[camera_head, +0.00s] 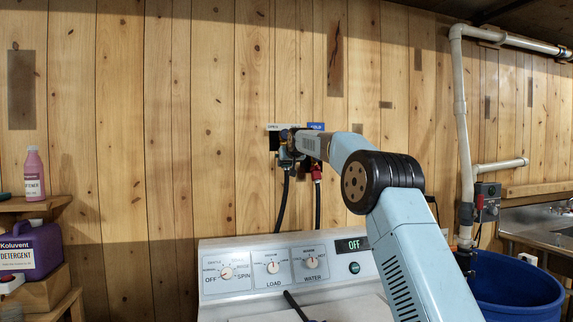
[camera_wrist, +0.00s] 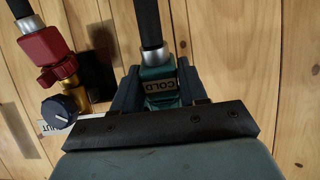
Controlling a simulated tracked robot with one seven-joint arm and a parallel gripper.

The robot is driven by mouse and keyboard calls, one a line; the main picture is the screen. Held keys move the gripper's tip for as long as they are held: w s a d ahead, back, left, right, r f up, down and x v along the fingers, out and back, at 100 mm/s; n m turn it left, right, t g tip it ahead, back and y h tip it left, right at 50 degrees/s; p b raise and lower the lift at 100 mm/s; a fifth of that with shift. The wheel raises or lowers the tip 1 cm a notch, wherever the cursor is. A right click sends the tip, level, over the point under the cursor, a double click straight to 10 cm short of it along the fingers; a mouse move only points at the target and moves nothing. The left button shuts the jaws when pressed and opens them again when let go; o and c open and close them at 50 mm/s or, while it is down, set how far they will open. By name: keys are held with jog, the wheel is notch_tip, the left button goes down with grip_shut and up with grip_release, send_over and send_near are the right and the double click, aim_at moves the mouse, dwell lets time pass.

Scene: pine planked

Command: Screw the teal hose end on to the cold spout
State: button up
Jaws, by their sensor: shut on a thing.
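My gripper (camera_wrist: 155,97) is shut on the teal hose end (camera_wrist: 160,72), which carries a tag reading COLD, with one finger on each side of it. A black hose runs from its silver collar. The cold spout cannot be made out; my gripper and arm cover that area. I cannot tell whether the hose end touches the spout or sits in line with it.
A red hose end (camera_wrist: 45,50) is beside a brass valve (camera_wrist: 68,70) with a dark knob (camera_wrist: 60,110), close to my gripper. The washer (camera_head: 285,270) stands below. A blue barrel (camera_head: 515,290) and pipe (camera_head: 460,110) are at right; detergent (camera_head: 32,250) is at left.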

jog(key=shift+w+a+r, duration=0.1)
jog(key=shift+w+r, duration=0.25)
jog(key=shift+r, duration=0.45)
jog(key=shift+w+a+r, duration=0.1)
jog(key=shift+w+r, duration=0.25)
jog(key=shift+r, duration=0.4)
dwell(0.6)
jog(key=o, duration=1.2)
jog(key=shift+s+d, duration=0.1)
jog(key=shift+s, duration=0.05)
jog(key=v, duration=1.3)
jog(key=shift+s, duration=0.2)
jog(key=shift+r, duration=0.1)
